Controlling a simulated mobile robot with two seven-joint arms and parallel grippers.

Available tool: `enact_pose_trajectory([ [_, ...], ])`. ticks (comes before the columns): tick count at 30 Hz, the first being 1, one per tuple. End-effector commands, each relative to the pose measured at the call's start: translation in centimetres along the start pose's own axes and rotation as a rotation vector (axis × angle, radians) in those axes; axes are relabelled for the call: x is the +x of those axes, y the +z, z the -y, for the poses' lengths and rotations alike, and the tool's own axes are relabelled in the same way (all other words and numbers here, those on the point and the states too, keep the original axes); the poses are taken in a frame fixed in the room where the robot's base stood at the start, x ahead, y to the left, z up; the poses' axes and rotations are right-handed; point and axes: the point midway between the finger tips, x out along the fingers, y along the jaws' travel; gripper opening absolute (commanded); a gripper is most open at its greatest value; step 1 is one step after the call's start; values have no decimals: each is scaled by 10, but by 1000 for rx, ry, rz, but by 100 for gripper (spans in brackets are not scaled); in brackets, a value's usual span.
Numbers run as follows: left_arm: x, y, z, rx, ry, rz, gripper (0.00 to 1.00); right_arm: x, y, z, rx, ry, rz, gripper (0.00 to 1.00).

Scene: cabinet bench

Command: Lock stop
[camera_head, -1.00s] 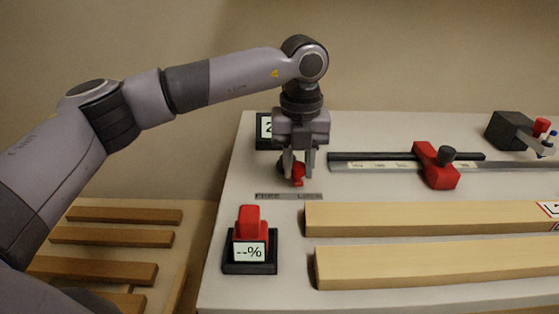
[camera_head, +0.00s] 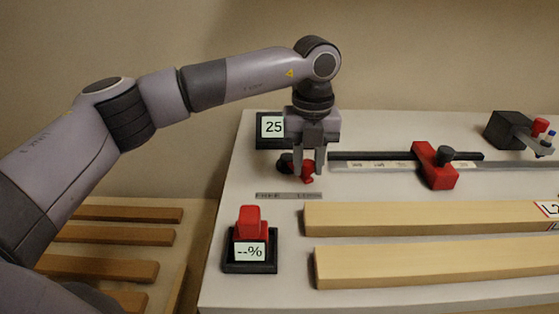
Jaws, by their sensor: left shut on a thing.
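My left gripper (camera_head: 308,170) points down over the back left of the bench, shut on a small red lever (camera_head: 308,179) with a dark base (camera_head: 284,164). The fingers hide part of the lever. A grey strip (camera_head: 288,196) in front of it carries the words FREE on the left and LOCK on the right; the lever's red end is toward the LOCK side. A red stop block (camera_head: 430,168) with a black knob (camera_head: 445,154) sits across the rail (camera_head: 385,166) to the right. My right gripper is not in view.
A display (camera_head: 271,127) behind the lever reads 25. A red button unit (camera_head: 250,222) with a "--%" screen stands front left. Two long wooden bars (camera_head: 420,218) lie across the front. A dark block (camera_head: 508,128) with red and blue parts is back right.

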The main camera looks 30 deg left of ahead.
Motion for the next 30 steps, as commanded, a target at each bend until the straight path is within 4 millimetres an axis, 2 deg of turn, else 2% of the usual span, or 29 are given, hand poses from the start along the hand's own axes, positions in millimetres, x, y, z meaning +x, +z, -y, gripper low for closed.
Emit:
enact_pose_trajectory([
  [20,0,4,7,1,-1,0,21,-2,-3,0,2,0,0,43],
  [21,0,4,7,1,-1,0,39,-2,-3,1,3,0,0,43],
  [23,0,4,7,1,-1,0,59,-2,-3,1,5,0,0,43],
  [30,0,4,7,1,0,0,60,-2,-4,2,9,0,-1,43],
])
